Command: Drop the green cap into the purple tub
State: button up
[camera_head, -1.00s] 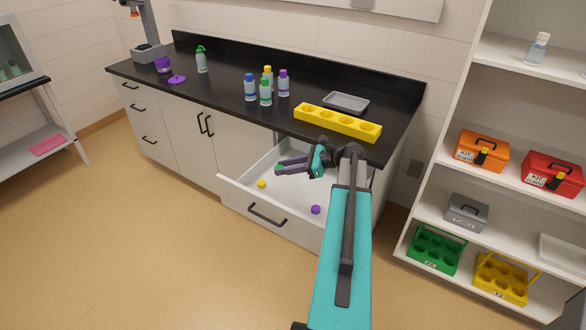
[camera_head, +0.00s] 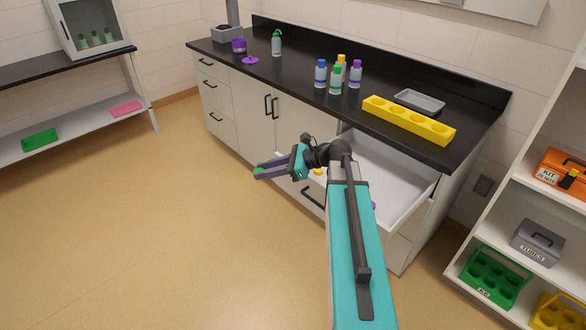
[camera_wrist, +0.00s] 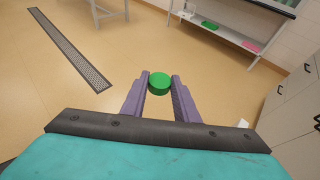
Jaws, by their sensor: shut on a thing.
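The green cap (camera_wrist: 159,82) is between the fingertips of my gripper (camera_wrist: 160,78) in the wrist view. My gripper is shut on it. In the head view the cap (camera_head: 258,170) shows small at the finger ends, in front of the cabinet and over the floor. The purple tub (camera_head: 239,46) stands on the black counter at its far left end, well away from my gripper. A purple lid (camera_head: 250,60) lies on the counter beside it. The inside of the tub is too small to make out.
The drawer (camera_head: 388,169) is pulled open beside my arm, with a yellow cap (camera_head: 318,171) and a partly hidden purple cap (camera_head: 373,206) inside. Several bottles (camera_head: 336,80), a yellow rack (camera_head: 407,119) and a grey tray (camera_head: 419,101) stand on the counter. The floor at left is clear.

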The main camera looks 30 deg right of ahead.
jog(key=a, duration=0.6)
jog(key=shift+s+a+b, duration=0.3)
jog(key=shift+a+b, duration=0.1)
jog(key=shift+b, duration=0.05)
jog(key=shift+w+r, duration=0.1)
jog(key=shift+r, duration=0.05)
